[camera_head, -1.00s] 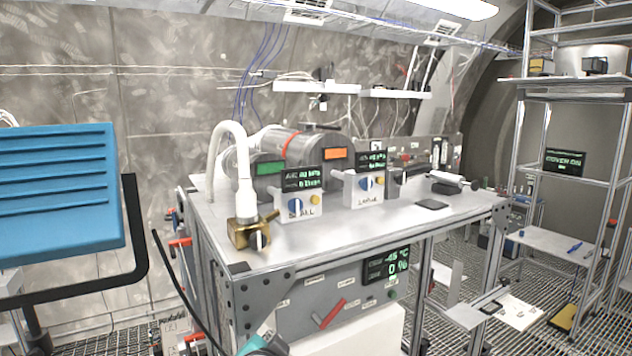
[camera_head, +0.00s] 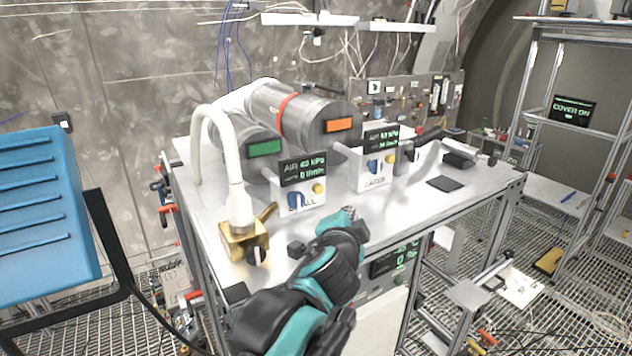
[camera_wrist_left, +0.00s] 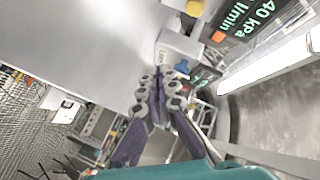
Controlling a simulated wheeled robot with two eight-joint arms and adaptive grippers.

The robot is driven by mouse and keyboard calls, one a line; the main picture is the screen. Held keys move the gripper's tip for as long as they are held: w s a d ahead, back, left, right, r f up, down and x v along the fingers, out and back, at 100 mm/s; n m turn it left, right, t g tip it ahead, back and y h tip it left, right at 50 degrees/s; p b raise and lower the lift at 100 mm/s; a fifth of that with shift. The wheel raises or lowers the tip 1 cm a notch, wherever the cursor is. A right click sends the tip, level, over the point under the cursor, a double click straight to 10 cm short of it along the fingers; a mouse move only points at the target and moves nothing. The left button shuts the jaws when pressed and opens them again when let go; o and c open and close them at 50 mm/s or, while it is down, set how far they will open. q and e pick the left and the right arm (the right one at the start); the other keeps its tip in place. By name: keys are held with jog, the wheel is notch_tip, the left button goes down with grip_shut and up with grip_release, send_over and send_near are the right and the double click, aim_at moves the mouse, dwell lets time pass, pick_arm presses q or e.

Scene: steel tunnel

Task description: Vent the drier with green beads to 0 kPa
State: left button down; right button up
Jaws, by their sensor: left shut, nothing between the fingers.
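The smaller metal drum has a green window (camera_head: 264,148) in its end. In front of it stands a white control box with a blue knob (camera_head: 296,201), a yellow button (camera_head: 319,188) and a dark display (camera_head: 303,168) showing kPa and l/min lines; its digits are hard to read. The larger drum has an orange window (camera_head: 340,124), and its own box has a blue knob (camera_head: 374,168). My left gripper (camera_head: 349,212) is shut and empty, to the right of the small box. In the left wrist view its fingertips (camera_wrist_left: 167,72) appear near a blue knob (camera_wrist_left: 182,67).
A brass valve (camera_head: 243,241) with a white hose stands at the bench's front left corner. A black pad (camera_head: 444,184) lies on the bench top (camera_head: 424,204) to the right. A blue case (camera_head: 45,205) fills the left edge. Shelving stands at right.

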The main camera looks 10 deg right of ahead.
aim_at(318, 189)
pick_arm(q)
jog(key=shift+s+r, duration=0.2)
jog(key=shift+s, duration=0.4)
jog(key=shift+s+r, duration=0.15)
jog(key=shift+s, duration=0.4)
jog(key=w, duration=0.3)
jog(key=w+a, duration=0.1)
jog(key=shift+w+a+f, duration=0.1)
jog(key=shift+w+f, duration=0.15)
jog(key=shift+f, duration=0.05)
jog(key=shift+w+a+r, duration=0.1)
jog(key=shift+w+a, duration=0.05)
jog(key=shift+w, duration=0.15)
jog(key=w, duration=0.1)
jog(key=w+a, duration=0.1)
jog(key=w, duration=0.2)
jog(key=shift+w+a, duration=0.2)
jog(key=shift+a, duration=0.05)
pick_arm(e)
jog(key=shift+s, duration=0.5)
pick_arm(q)
jog(key=shift+s, duration=0.1)
pick_arm(e)
jog(key=shift+w+f, duration=0.1)
pick_arm(q)
jog(key=shift+w, duration=0.2)
